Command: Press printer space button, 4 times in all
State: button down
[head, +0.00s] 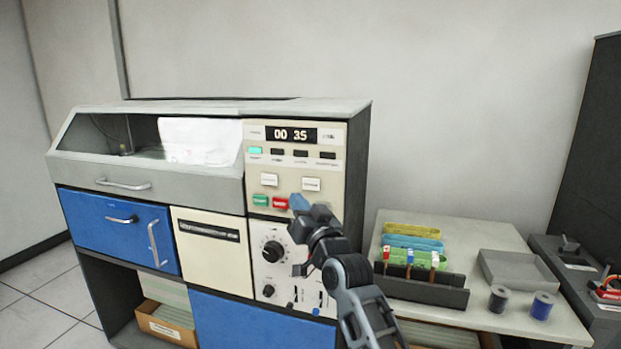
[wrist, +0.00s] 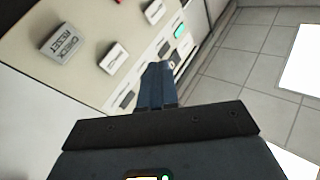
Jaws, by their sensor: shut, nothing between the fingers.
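The beige control panel (head: 338,145) is on the right part of the printer cabinet, with a display (head: 291,135) reading 00 35. Below it are two white buttons, left (head: 269,180) and right (head: 311,184), then a green button (head: 260,200) and a red button (head: 280,203). In the wrist view a grey-white button (wrist: 63,42) reads CHECK RESET; a white button (wrist: 113,58) lies nearer the fingers. I cannot read which is the space button. My gripper (head: 298,202) is shut and empty at the panel's lower right; its fingers (wrist: 160,68) also show in the wrist view. Contact cannot be told.
A lower panel with a black knob (head: 273,251) sits beneath my gripper. To the right, a table (head: 460,235) holds coloured trays, a dark card rack (head: 420,290), a grey tray (head: 517,272) and two spools. Open tiled floor (wrist: 245,70) shows in the wrist view.

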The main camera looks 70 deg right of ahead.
aim_at(311, 184)
jog(key=shift+s+a+m+p, duration=0.1)
jog(key=shift+a+m+p, duration=0.3)
jog(key=shift+m, duration=0.95)
jog(key=shift+w+a+m+p, duration=0.1)
jog(key=shift+a+m+p, duration=0.3)
jog(key=shift+m, duration=0.9)
jog(key=shift+s+a+m+p, duration=0.15)
jog(key=shift+m+p, duration=0.45)
jog(key=shift+m, duration=0.75)
jog(key=shift+w+d+b, duration=0.2)
jog(key=shift+d+b, duration=1.5)
jog(key=shift+d, duration=0.5)
jog(key=shift+w+d+b, duration=0.2)
jog(key=shift+d+b, duration=1.5)
jog(key=shift+d, duration=0.45)
jog(key=shift+d+f, duration=0.1)
jog(key=shift+d, duration=0.05)
jog(key=shift+d+b, duration=0.25)
jog(key=shift+b, duration=0.05)
